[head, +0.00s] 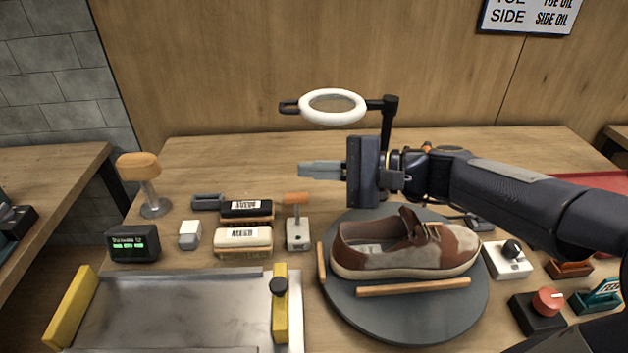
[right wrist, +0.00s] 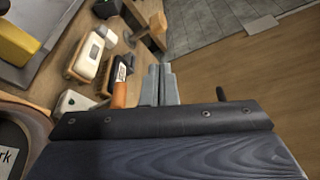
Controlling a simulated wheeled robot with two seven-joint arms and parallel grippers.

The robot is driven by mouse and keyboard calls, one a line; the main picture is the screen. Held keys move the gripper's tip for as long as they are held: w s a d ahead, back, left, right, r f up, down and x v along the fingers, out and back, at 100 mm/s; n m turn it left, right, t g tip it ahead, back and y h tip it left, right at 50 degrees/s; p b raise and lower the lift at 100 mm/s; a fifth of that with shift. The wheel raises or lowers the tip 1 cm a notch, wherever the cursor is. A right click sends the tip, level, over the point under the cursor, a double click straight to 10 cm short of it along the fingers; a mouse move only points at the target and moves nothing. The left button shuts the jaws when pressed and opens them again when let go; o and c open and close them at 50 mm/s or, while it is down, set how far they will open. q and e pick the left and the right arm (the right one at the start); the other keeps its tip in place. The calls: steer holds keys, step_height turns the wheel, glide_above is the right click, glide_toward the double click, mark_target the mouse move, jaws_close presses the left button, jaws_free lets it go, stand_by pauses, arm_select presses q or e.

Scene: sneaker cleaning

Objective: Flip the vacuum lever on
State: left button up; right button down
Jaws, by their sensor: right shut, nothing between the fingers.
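The vacuum lever is a small white box (head: 298,236) with a thin upright stem and an orange handle (head: 296,198), standing left of the turntable. My right gripper (head: 304,169) is shut and empty, pointing left. Its tips show just above the orange handle in the head view, apart from it in the picture. In the right wrist view the shut fingertips (right wrist: 160,70) are right of the orange handle (right wrist: 119,95), with the white box (right wrist: 72,102) farther left. I cannot tell the exact depth gap. My left gripper is not in view.
A brown and grey sneaker (head: 405,245) lies on the dark round turntable (head: 405,323). Two brushes (head: 243,240) stand left of the lever. A ring lamp (head: 333,106) rises behind it. A metal tray (head: 180,305) with yellow ends is in front. Control boxes (head: 507,259) stand right.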

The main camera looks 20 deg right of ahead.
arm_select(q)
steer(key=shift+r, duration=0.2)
arm_select(e)
steer(key=s+a+r, duration=0.3)
steer(key=s, duration=0.5)
steer(key=shift+r, duration=0.35)
steer(key=shift+a, duration=0.1)
